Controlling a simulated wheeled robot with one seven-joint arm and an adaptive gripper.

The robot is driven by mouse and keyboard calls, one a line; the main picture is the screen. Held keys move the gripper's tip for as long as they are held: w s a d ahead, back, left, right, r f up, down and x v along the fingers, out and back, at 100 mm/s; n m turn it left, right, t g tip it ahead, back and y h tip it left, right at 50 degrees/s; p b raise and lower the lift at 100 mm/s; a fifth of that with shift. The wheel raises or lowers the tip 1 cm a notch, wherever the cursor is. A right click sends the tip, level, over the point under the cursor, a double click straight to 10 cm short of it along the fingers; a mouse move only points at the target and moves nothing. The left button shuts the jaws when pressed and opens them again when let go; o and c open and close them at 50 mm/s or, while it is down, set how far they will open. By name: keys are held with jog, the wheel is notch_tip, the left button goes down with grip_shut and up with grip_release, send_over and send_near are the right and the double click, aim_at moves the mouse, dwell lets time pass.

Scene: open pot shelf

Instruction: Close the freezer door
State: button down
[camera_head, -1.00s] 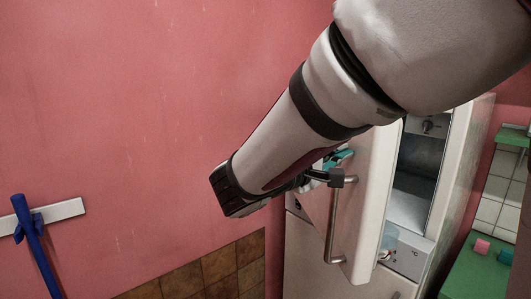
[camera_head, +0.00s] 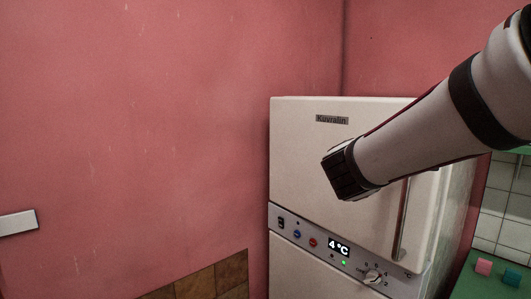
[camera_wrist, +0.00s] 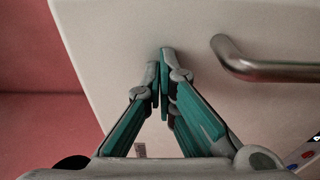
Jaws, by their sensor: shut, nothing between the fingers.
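The freezer door (camera_head: 315,165) is the white upper door of the fridge, with a "Kuvralin" label. It looks flush with the cabinet, and no inside shows; its right edge is partly hidden by my arm. Its metal bar handle (camera_head: 402,225) stands upright near the right side, and shows at the right in the wrist view (camera_wrist: 265,68). My gripper (camera_wrist: 164,62) has its fingertips together and empty, in front of the white door panel and left of the handle. I cannot tell whether the tips touch it. In the head view my arm hides the fingers.
A control panel (camera_head: 285,227) with a "4 °C" display and a knob runs below the door, above the lower door (camera_head: 300,275). The pink wall is close on the left. A green counter (camera_head: 490,288) with small pink and teal blocks is at the right.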

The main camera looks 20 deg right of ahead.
jog(key=d, duration=0.1)
jog(key=d+t+b, duration=0.1)
jog(key=d, duration=0.1)
jog(key=shift+w+r+n+y, duration=0.1)
jog(key=shift+w+n+y, duration=0.3)
jog(key=shift+d+r, duration=0.1)
jog(key=shift+r, duration=0.05)
